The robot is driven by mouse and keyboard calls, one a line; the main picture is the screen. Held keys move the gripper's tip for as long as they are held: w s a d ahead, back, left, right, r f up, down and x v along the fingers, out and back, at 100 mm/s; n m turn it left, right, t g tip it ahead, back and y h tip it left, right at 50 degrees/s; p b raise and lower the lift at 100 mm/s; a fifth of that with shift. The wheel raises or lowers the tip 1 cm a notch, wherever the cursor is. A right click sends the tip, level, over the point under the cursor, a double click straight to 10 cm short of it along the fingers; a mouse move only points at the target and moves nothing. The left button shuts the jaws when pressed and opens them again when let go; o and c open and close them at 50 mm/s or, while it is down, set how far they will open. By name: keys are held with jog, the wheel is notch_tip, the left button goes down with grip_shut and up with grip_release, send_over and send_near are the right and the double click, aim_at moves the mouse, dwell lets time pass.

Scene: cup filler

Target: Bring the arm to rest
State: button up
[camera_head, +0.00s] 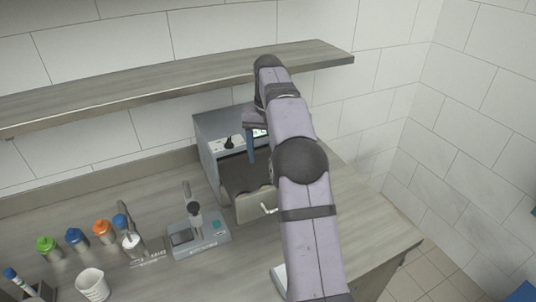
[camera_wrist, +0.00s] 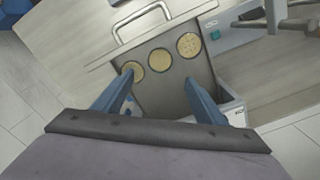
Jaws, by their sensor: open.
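My gripper (camera_wrist: 160,78) is open in the wrist view, its two blue fingers apart with nothing between their tips. In the head view the gripper (camera_head: 251,158) points down over the grey machine (camera_head: 208,150) at the back of the counter, partly hidden by my arm. Below the fingers in the wrist view is a grey drawer or tray (camera_wrist: 165,98) with a metal handle and three round yellowish discs (camera_wrist: 160,63). The fingers appear above the tray; their exact height is hard to tell.
A shelf (camera_head: 180,88) runs along the tiled wall close to my arm. A small grey device (camera_head: 198,240) stands left of the arm. Several colour-capped bottles (camera_head: 103,230) and a white cup (camera_head: 92,284) stand further left. The counter's right end (camera_head: 375,225) is clear.

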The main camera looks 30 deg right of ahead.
jog(key=s+a+f+n+b, duration=0.15)
jog(key=s+a+b, duration=0.25)
jog(key=s+a, duration=0.65)
jog(key=s+a+f+n+p, duration=0.1)
jog(key=s+a+f+n, duration=0.1)
jog(key=s+f, duration=0.4)
jog(key=s+a+f+n+p, duration=0.1)
jog(key=s+a+f+n, duration=0.2)
jog(key=s+f, duration=0.4)
jog(key=s, duration=0.5)
jog(key=shift+s+f+p, duration=0.15)
jog(key=shift+s+p, duration=0.1)
jog(key=shift+p, duration=0.05)
jog(key=shift+c, duration=0.2)
